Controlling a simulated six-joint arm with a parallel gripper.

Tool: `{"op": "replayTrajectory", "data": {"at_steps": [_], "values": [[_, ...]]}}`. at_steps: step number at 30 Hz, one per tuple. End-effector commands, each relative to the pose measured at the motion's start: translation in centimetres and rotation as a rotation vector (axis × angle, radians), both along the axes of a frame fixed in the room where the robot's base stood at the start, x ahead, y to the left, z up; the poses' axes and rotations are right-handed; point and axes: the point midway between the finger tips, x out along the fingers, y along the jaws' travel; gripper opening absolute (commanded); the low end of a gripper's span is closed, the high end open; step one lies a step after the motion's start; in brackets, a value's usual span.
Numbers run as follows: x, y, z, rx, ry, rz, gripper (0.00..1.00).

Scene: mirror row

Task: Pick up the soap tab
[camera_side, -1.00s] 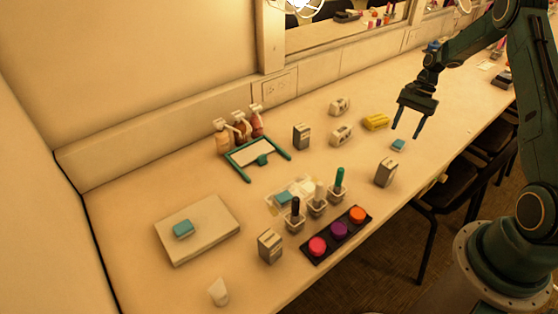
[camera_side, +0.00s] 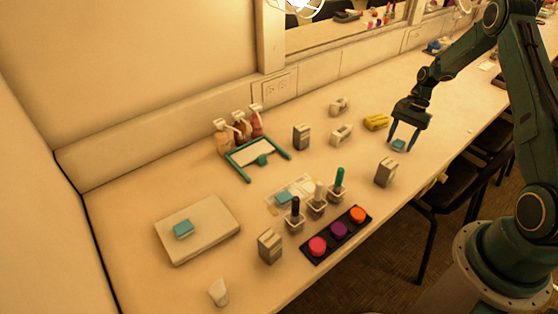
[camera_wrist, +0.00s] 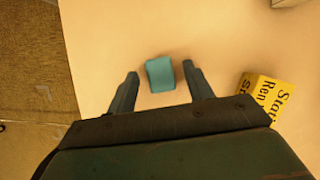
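A small blue tab, which looks like the soap tab (camera_side: 399,145), lies on the counter at the right in the side view. In the wrist view the soap tab (camera_wrist: 160,75) sits between the two fingertips, with a gap on the left and a smaller gap on the right. My gripper (camera_side: 402,147) is open, pointing down, its fingers on either side of the tab. It also shows in the wrist view (camera_wrist: 161,70). Whether the fingertips touch the counter is hard to tell. Similar blue pieces lie on a pale slab (camera_side: 215,245) and on a clear tray (camera_side: 283,188).
A yellow block (camera_side: 376,122) with printing lies just behind my gripper; it also shows in the wrist view (camera_wrist: 262,98). A grey box (camera_side: 386,172) stands in front. A dark strip with three coloured discs (camera_side: 339,230) lies nearer the counter edge.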

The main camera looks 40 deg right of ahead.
Motion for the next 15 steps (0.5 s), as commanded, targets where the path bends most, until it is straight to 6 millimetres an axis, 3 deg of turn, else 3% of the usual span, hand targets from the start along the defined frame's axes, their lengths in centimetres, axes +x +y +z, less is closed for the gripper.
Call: {"op": "replayTrajectory", "data": {"at_steps": [1,6,15], "values": [[0.01,-0.01,0.02,0.0,0.0,0.0,0.41],[0.01,-0.01,0.03,0.0,0.0,0.0,0.07],[0.01,-0.02,0.08,0.0,0.0,0.0,0.07]]}}
